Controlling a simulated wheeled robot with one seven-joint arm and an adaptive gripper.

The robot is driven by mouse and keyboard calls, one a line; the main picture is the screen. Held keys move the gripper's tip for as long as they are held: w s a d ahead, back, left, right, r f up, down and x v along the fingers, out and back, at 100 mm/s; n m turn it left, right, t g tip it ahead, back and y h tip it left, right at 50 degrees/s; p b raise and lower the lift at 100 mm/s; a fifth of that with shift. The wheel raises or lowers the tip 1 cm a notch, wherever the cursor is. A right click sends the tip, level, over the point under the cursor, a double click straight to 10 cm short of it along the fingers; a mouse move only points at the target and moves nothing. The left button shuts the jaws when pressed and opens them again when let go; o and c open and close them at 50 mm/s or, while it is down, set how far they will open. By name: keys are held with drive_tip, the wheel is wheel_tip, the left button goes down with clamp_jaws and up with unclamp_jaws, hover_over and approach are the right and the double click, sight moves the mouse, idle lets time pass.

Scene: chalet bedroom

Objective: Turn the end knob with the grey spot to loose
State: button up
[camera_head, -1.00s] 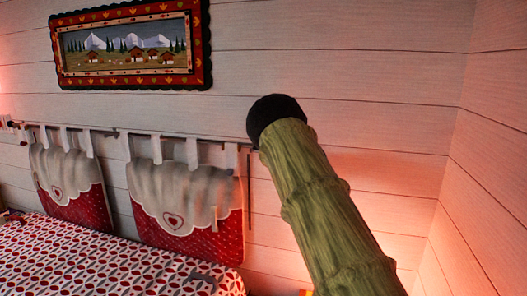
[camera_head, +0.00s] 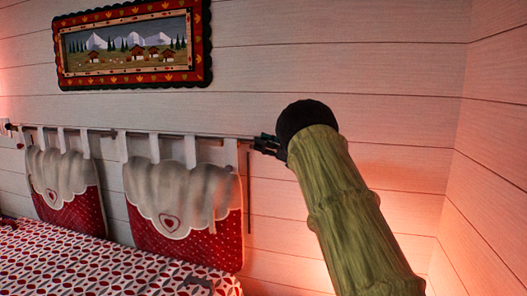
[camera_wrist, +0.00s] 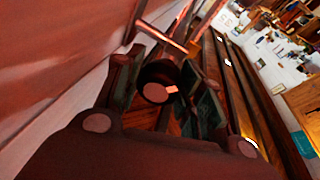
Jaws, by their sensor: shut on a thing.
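A thin curtain rod (camera_head: 108,131) runs along the wall above the bed. My gripper (camera_head: 268,146) is at its right end, partly hidden behind my green arm. In the wrist view, my gripper (camera_wrist: 163,92) is shut on a dark round end knob (camera_wrist: 158,73), one finger on each side. The knob shows a pale round patch and a small pinkish square on its near face; I cannot tell which is the grey spot. The rod's other end knob (camera_head: 8,126) is at the far left.
Two red and white hanging cushions (camera_head: 186,212) hang from the rod by loops. A patterned bed (camera_head: 110,262) lies below. A framed picture (camera_head: 133,48) hangs above. A bare wall corner is at the right.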

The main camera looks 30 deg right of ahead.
drive_tip(key=shift+f+n+b, duration=0.1)
drive_tip(key=shift+n+b, duration=0.35)
drive_tip(key=shift+n, duration=0.25)
drive_tip(key=shift+y, duration=0.3)
drive_tip(key=o, duration=1)
drive_tip(key=shift+d, duration=0.1)
drive_tip(key=shift+o, duration=0.2)
drive_tip(key=shift+s, duration=0.15)
drive_tip(key=v, duration=1.1)
drive_tip(key=shift+s+d, duration=0.3)
drive_tip(key=shift+d, duration=0.05)
